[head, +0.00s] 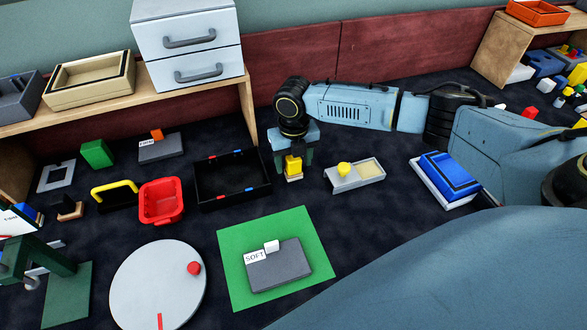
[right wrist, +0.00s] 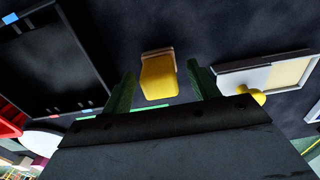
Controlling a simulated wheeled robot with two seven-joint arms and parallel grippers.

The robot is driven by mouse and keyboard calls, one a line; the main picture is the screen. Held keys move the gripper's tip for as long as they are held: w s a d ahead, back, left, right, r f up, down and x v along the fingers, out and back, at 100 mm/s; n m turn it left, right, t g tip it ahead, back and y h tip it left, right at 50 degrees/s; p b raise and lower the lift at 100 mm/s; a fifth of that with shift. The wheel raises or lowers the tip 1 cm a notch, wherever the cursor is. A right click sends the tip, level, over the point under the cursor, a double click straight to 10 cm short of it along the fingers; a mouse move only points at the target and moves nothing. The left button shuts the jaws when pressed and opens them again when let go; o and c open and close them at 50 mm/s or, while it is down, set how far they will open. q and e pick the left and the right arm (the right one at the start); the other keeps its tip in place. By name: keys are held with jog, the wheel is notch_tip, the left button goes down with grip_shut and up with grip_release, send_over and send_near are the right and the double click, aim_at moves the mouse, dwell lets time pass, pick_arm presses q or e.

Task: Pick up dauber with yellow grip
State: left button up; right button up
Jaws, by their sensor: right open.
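The dauber with the yellow grip (head: 293,166) stands on the dark surface, its yellow block on a pale tan base. It also shows in the right wrist view (right wrist: 159,78), with the tan base at its far end. My right gripper (head: 293,158) points down over it and is open. In the right wrist view its two green fingers (right wrist: 161,88) are on either side of the yellow grip, with a visible gap on each side. I cannot tell how far down the fingers reach along it. My left gripper is not in view.
A grey tray (head: 348,184) with a yellow knob and pale pad is close on the right. A black open tray (head: 231,203) is close on the left. A green mat (head: 236,275) with a grey block lies in front. A drawer unit (head: 190,48) stands behind.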

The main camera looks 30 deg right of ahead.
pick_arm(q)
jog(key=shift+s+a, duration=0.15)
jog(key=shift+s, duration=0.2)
pick_arm(e)
jog(key=c, duration=1.1)
jog(key=shift+r, duration=0.1)
notch_tip(320, 180, up, 9)
jog(key=shift+w+r+p, duration=0.1)
jog(key=shift+p, duration=0.9)
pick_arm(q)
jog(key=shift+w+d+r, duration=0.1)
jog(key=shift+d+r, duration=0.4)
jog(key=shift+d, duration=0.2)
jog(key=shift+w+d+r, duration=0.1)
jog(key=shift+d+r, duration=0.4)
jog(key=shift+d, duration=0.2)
pick_arm(e)
jog(key=shift+r, duration=0.4)
